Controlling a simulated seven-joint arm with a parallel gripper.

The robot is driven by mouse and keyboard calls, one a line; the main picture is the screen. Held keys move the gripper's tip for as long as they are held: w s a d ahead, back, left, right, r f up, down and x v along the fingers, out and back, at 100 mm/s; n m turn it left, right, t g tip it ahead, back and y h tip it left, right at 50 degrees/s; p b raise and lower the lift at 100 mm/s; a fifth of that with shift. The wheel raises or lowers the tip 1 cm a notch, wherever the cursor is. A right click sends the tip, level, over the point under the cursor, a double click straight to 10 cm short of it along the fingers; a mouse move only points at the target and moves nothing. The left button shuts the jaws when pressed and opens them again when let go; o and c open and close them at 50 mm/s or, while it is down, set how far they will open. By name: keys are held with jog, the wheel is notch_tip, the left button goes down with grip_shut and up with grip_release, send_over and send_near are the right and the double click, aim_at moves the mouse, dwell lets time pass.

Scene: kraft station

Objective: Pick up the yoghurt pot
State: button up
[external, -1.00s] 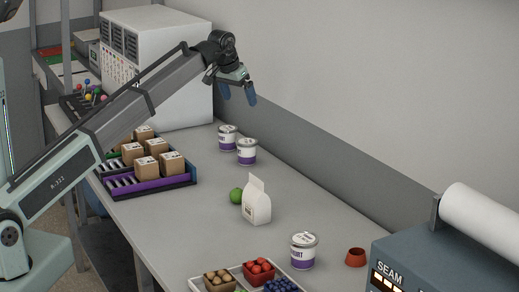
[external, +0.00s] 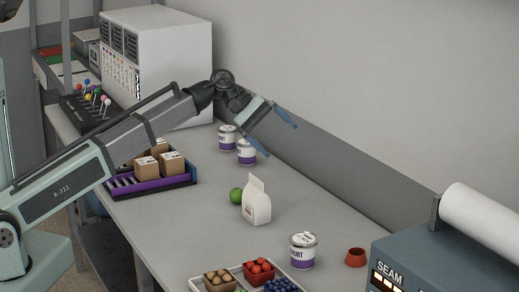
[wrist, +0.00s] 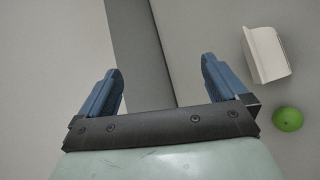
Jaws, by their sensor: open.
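Three white yoghurt pots with purple bands stand upright on the grey table in the external view. One pot (external: 303,251) is at the front, right of the fruit tray. Two more stand together farther back, a rear pot (external: 227,136) and a nearer pot (external: 246,156) partly covered by my gripper. My gripper (external: 279,136) is open and empty, in the air above and to the right of the two back pots. In the wrist view its two blue fingers (wrist: 163,82) are spread with nothing between them, and no pot shows there.
A white carton (external: 257,204) and a green fruit (external: 236,196) stand mid-table; the wrist view shows the carton (wrist: 266,54) and fruit (wrist: 287,119) at right. A white tray (external: 196,283) of berry punnets, a small red-brown cup (external: 356,257) and a seam machine (external: 425,258) are in front. Brown boxes (external: 172,163) sit at left.

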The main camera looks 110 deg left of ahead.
jog(key=w+d+r+n+t+h, duration=0.1)
jog(key=d+r+n+t+h, duration=0.2)
jog(key=d, duration=0.7)
jog(key=w+d+r+n+t+h, duration=0.15)
jog(key=d+n+h, duration=0.3)
jog(key=d, duration=0.45)
send_near(314, 245)
jog(key=shift+w+d+r+n+y, duration=0.25)
jog(key=shift+w+d+r+y, duration=0.2)
jog(key=shift+w+d+r, duration=0.2)
jog(key=shift+f+x, duration=0.2)
jog(key=shift+x, duration=1.1)
jog(key=shift+f+x, duration=0.25)
jog(key=shift+x, duration=1.05)
jog(key=shift+c, duration=0.3)
jog(key=c, duration=1)
